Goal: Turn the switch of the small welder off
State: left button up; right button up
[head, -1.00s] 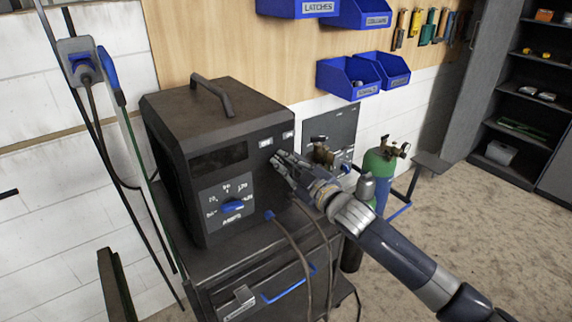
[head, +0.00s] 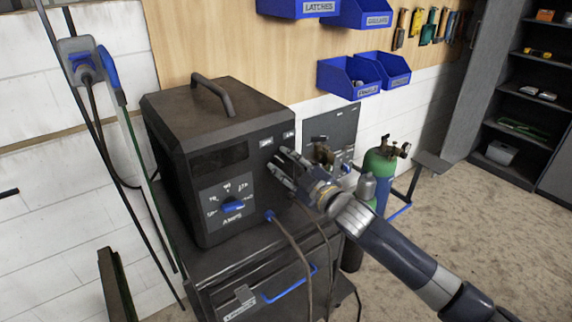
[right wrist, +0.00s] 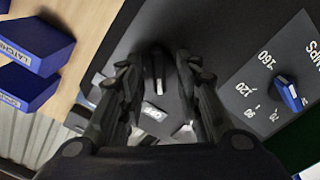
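The small welder (head: 215,115) is a dark box with a handle on top, standing on a cart. Its front panel has a blue amps knob (head: 233,206) and small labels at the upper right. My right gripper (head: 279,162) is at the upper right of this panel, its fingers apart. In the right wrist view the open right gripper (right wrist: 160,78) has a dark, upright switch lever (right wrist: 158,72) between its fingertips, with a gap visible on the right side. An OFF label (right wrist: 151,111) shows below the lever. In the head view the gripper hides the switch. My left gripper is out of view.
The cart (head: 240,265) carries the welder, with cables hanging in front. A green gas cylinder (head: 380,167) stands to the right behind my right arm. Blue bins (head: 348,78) hang on the wall above. The floor at the right is clear.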

jog(key=v, duration=1.2)
dwell(0.4)
